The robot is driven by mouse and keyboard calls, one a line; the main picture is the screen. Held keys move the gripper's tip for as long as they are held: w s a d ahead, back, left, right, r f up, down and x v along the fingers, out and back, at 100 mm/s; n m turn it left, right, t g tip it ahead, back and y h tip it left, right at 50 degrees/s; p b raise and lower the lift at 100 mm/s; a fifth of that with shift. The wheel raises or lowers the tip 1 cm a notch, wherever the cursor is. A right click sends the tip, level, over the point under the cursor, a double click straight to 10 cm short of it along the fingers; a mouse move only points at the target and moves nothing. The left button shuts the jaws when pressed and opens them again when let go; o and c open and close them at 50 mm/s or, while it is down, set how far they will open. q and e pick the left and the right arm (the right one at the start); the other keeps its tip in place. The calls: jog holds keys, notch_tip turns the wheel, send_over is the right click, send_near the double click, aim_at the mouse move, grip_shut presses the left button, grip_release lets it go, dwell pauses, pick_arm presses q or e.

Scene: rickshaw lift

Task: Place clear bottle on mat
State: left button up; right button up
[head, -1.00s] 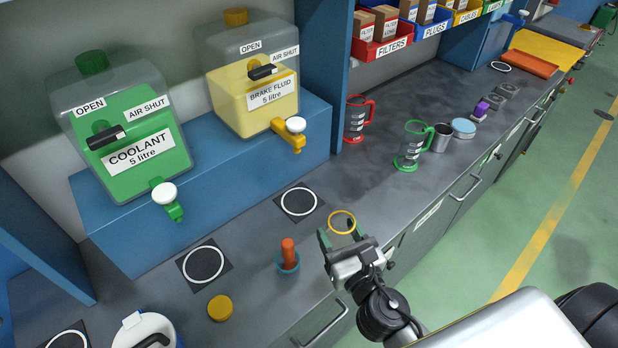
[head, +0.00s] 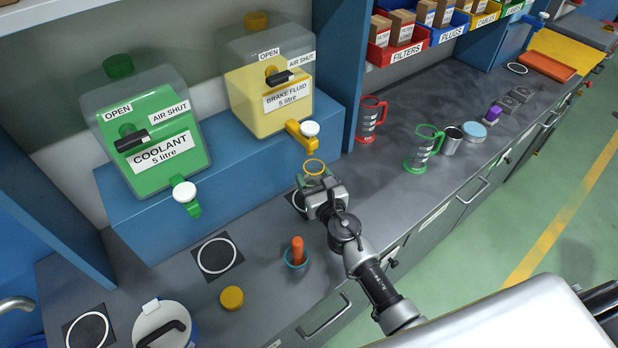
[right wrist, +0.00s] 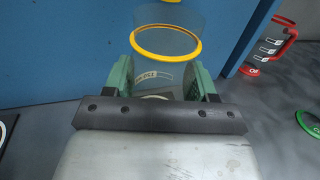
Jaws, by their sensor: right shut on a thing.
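The clear bottle shows as a see-through body with a yellow ring (head: 315,167); it also shows in the right wrist view (right wrist: 165,68). My right gripper (head: 312,184) is shut on it, with a green finger on each side. The gripper and bottle are over or beside a black mat with a white circle (head: 296,199), in front of the brake fluid tap. The gripper hides part of this mat, and I cannot tell whether the bottle touches it. Another such mat (head: 217,257) lies bare below the coolant tap. My left gripper is not in view.
The brake fluid tank (head: 275,95) and coolant tank (head: 155,145) stand on a blue ledge (head: 240,160). An orange-handled item in a blue ring (head: 297,253) and a yellow lid (head: 232,298) are nearby. Red (head: 370,120) and green (head: 422,150) jugs stand to the right.

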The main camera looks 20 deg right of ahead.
jog(key=w+f+b, duration=0.1)
jog(key=b, duration=0.1)
jog(key=w+f+b, duration=0.1)
jog(key=w+f, duration=0.1)
jog(key=shift+a+f+b, duration=0.1)
jog(key=shift+f+b, duration=0.2)
jog(key=shift+b, duration=0.1)
jog(key=shift+s+f, duration=0.1)
jog(key=shift+f, duration=0.1)
jog(key=o, duration=1)
